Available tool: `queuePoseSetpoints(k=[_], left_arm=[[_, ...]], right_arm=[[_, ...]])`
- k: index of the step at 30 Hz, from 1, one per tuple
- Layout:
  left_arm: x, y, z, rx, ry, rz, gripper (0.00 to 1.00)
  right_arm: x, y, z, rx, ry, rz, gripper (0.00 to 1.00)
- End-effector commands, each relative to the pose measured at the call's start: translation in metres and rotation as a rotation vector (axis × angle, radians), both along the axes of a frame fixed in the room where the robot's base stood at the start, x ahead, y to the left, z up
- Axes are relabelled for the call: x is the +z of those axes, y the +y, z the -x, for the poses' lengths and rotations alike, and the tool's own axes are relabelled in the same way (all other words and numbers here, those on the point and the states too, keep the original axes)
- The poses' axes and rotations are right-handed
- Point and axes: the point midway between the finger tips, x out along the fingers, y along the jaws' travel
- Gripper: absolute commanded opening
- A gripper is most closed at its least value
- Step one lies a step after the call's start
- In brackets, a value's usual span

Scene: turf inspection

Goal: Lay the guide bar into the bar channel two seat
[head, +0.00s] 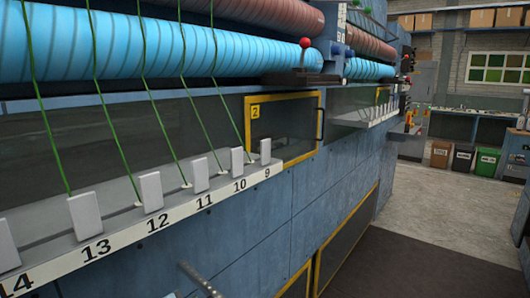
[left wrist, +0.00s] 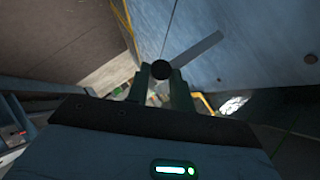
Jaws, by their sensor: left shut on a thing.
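My left gripper (left wrist: 161,79) shows in the left wrist view, shut on a dark round-ended piece. A grey bar (left wrist: 200,49) runs from that spot up and to the right; I take it to be the guide bar. A thin metallic rod (head: 201,281) at the bottom edge of the head view looks like the same bar, held below the numbered ledge. My left gripper's fingers are out of the head view. A yellow-framed panel with a "2" label (head: 255,112) is on the machine. I cannot make out the bar channel two seat. My right gripper is in neither view.
A numbered ledge (head: 120,238) with several white tabs and green strands runs along the blue machine. A red-knobbed lever (head: 305,43) stands above the "2" panel. A dark mat (head: 405,250) lies on the floor at the right. Bins (head: 463,160) stand far back.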

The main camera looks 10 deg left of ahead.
Motion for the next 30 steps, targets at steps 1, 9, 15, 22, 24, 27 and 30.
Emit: queuePoseSetpoints(k=[1,9,15,22,24,27,30], left_arm=[[-0.008,0.000,0.005,0.000,0.003,0.002,0.00],[-0.065,0.000,0.052,0.007,0.006,0.006,0.00],[-0.090,0.000,0.084,0.002,0.001,0.002,0.00],[-0.097,0.000,0.096,-0.001,-0.002,0.000,0.00],[-0.097,0.000,0.096,-0.002,-0.003,0.000,0.00],[-0.097,0.000,0.096,-0.002,-0.003,0.000,0.00],[-0.097,0.000,0.096,-0.002,-0.003,0.000,0.00]], right_arm=[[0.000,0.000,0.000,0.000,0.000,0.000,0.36],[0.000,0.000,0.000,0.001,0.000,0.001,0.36],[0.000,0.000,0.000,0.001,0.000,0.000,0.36],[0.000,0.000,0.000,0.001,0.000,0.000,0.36],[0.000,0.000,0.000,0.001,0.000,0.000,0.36],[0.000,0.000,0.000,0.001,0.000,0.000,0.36],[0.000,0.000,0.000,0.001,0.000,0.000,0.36]])
